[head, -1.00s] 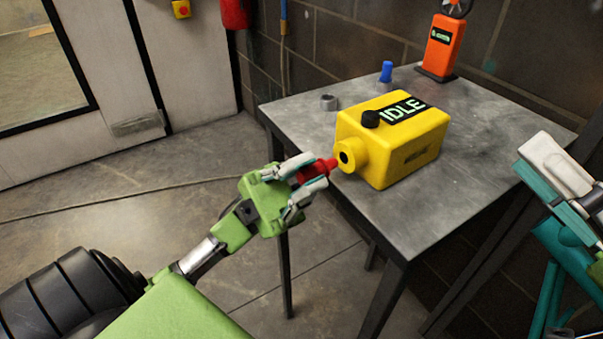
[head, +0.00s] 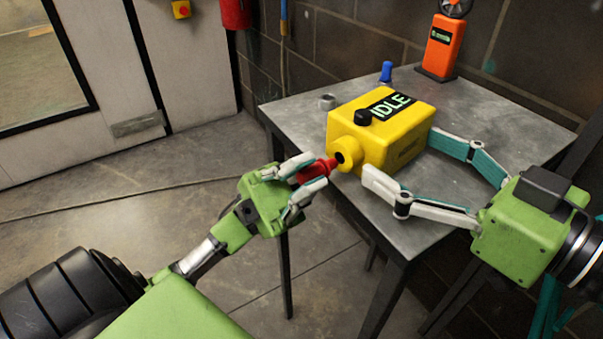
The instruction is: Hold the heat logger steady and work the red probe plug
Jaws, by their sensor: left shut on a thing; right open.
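The heat logger (head: 372,135) is a yellow box on the grey table, with a black knob and a display reading IDLE on top. A round yellow socket with a dark hole (head: 341,156) is on its left end. My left gripper (head: 312,178) is shut on the red probe plug (head: 316,171), whose tip is at or just in front of the socket; I cannot tell if it touches. My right gripper (head: 402,157) is open, with one finger at the logger's near side and the other by its far right end. I cannot tell whether either finger touches.
The table (head: 465,115) also holds a grey ring (head: 327,102), a blue-capped item (head: 386,72) and an orange device with a fan (head: 440,46) at the back. The table's left edge lies under the socket. The right back of the table is clear.

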